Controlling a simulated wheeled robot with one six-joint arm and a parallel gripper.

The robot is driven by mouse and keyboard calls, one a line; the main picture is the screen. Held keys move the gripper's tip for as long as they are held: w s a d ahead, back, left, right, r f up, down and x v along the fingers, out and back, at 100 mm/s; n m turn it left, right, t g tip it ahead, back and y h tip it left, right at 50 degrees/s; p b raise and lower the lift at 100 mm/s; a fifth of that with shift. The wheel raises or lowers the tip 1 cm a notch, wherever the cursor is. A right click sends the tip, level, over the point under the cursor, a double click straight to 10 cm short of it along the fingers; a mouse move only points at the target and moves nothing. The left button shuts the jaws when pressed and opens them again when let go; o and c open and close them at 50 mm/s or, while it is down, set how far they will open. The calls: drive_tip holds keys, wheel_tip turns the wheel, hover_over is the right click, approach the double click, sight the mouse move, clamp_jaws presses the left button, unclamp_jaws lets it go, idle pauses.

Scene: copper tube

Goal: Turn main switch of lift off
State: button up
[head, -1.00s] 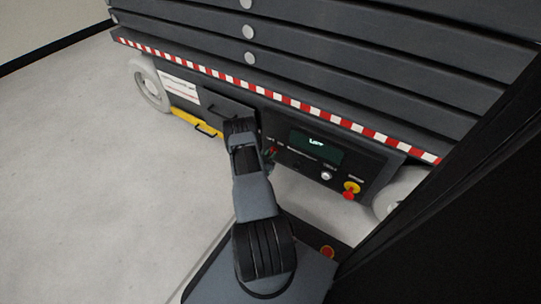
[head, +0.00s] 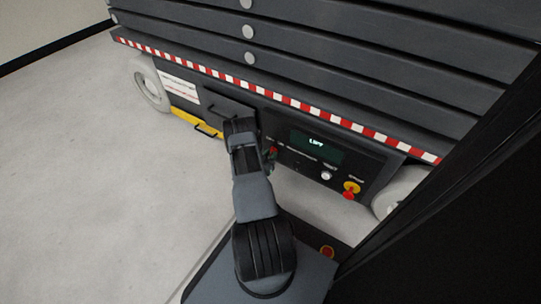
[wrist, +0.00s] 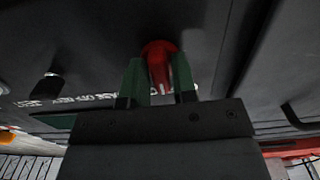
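The main switch is a red rotary knob (wrist: 158,62) on the lift's dark panel. In the wrist view it sits upper middle, its narrow handle between the two green fingers of my gripper (wrist: 160,85). One finger is on each side, very close to the handle; I cannot tell if they press on it. In the head view a bit of the red knob (head: 273,150) shows just beside my gripper (head: 270,163), which is mostly hidden behind my wrist. The lift's control panel (head: 308,168) lies to the right of my arm.
The panel has a lit green display (head: 316,143), a silver key switch (head: 326,174) and a red-and-yellow emergency stop button (head: 350,190). In the wrist view a black knob (wrist: 47,88) is at left. A yellow step (head: 195,122) juts out at the lift's left. Floor at left is clear.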

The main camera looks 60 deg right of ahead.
drive_tip(key=shift+o, duration=1.4)
drive_tip(key=a+p, duration=0.4)
drive_tip(key=a, duration=0.9)
drive_tip(key=shift+a+p, duration=0.3)
drive_tip(key=shift+a, duration=0.1)
